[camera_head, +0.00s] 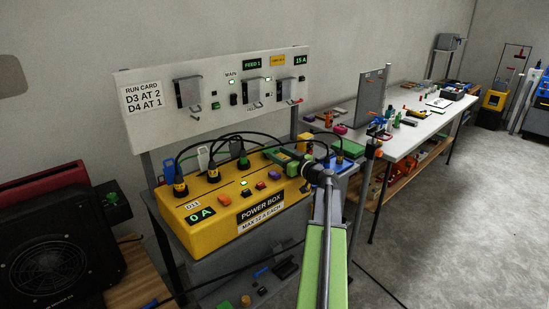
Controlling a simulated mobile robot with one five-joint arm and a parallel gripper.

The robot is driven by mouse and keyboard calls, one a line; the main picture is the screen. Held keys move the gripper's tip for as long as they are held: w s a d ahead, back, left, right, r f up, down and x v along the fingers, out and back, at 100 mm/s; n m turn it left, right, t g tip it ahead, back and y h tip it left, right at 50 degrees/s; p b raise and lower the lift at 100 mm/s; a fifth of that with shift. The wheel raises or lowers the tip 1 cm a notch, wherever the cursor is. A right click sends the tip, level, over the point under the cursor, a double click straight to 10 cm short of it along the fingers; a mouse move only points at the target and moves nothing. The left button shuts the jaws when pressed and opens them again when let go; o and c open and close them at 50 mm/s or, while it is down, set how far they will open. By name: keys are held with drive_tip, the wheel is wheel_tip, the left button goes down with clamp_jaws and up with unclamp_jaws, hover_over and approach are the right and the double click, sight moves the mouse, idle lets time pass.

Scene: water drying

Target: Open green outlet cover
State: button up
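A white upright panel (215,80) carries several grey outlet covers. The left grey cover (188,93) has a small green piece (215,106) by its lower right; whether this is the green outlet cover I cannot tell. A middle cover (250,88) and a right cover (284,87) with a red tab are beside it. All the covers look shut, though small. My arm reaches up from the bottom. My gripper (284,157) appears as a small green part at its end, above the right side of the yellow power box and below the panel. Its fingers are too small to read.
The yellow power box (232,222) stands below the panel, with black cables and plugs rising from it. A dark fan unit (55,255) is at left. A white workbench (410,130) with tools is at right. The grey floor at right is open.

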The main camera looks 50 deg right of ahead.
clamp_jaws()
idle(1.1)
